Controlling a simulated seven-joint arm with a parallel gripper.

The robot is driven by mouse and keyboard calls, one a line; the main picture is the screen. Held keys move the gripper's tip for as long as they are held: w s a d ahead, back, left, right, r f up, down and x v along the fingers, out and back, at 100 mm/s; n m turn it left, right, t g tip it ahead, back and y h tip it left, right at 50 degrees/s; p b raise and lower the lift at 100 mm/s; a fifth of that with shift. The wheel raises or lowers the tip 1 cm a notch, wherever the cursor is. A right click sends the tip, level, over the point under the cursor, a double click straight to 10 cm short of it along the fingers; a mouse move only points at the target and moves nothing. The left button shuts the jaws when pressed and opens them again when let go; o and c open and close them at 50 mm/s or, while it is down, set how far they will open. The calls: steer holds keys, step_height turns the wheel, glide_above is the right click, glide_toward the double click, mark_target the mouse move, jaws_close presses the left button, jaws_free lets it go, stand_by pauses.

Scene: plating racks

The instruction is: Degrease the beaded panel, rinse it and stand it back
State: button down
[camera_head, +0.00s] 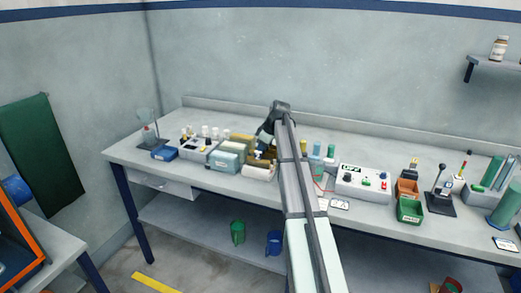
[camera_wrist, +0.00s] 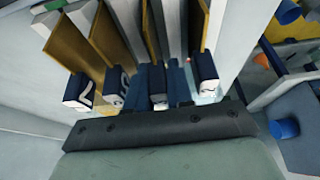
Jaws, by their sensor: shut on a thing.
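In the head view my gripper (camera_head: 262,153) is low over the bench, among gold-brown panels beside the tanks. My own arm partly hides this spot. In the wrist view my gripper (camera_wrist: 158,88) is shut on a thin panel (camera_wrist: 152,32) at the middle of a row of upright panels. Gold-brown panels stand at its left (camera_wrist: 106,38) and right (camera_wrist: 206,22). Several have dark blue blocks with pale marked ends, such as one at the left (camera_wrist: 78,92). I cannot make out beads, so I cannot tell whether the held panel is the beaded one.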

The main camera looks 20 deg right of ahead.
stand_by(0.3)
steer(key=c, duration=0.9)
jaws_free()
steer(key=v, duration=1.3)
steer(key=shift+s+d+r, duration=0.15)
steer(key=shift+r, duration=0.2)
